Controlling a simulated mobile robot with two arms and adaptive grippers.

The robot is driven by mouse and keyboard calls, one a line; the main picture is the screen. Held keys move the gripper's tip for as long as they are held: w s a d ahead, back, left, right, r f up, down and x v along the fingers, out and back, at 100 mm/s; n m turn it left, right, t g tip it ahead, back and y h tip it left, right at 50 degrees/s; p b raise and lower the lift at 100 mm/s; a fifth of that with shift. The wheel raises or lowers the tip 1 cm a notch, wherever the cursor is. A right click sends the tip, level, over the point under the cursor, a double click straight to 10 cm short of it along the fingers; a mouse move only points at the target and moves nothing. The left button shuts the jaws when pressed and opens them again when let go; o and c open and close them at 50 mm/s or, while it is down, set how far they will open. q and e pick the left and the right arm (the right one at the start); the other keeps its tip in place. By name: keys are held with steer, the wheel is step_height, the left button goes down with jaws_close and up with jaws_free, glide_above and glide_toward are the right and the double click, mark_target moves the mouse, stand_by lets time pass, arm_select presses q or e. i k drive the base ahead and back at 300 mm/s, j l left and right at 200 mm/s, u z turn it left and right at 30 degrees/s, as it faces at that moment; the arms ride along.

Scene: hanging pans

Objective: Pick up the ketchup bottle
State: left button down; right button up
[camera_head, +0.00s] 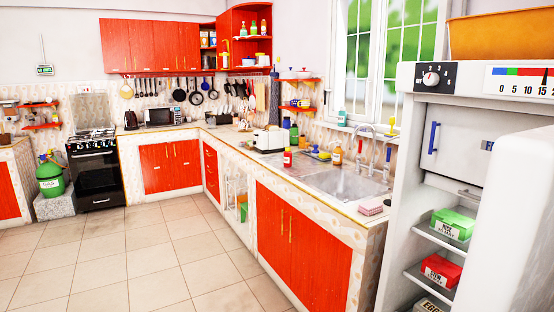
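No bottle in view can be read clearly as ketchup. A small red container (288,157) with a light top stands on the counter left of the sink. An orange-brown bottle (337,154) stands at the back edge of the sink. Small bottles in several colours, too small to identify, stand on the red corner shelf (262,38) at the top. Neither of my grippers is in view.
An open fridge (405,135) with boxes on its shelves stands close on the right. The counter (240,150) runs along the wall with a toaster (269,140) and a sink (345,186). A green gas cylinder (51,180) stands far left. The tiled floor (150,255) is clear.

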mark_target(287, 157)
steer(key=i+j+u, duration=0.15)
steer(key=j, duration=0.3)
steer(key=i+j+u, duration=0.15)
steer(key=i+j, duration=0.15)
steer(key=i+j+z, duration=0.1)
steer(key=i+j, duration=0.15)
steer(key=i, duration=0.3)
steer(key=i+j+z, duration=0.1)
steer(key=i+j, duration=0.25)
steer(key=i, duration=0.15)
steer(key=i+j+z, duration=0.1)
steer(key=i+j, duration=0.25)
steer(key=i, duration=0.15)
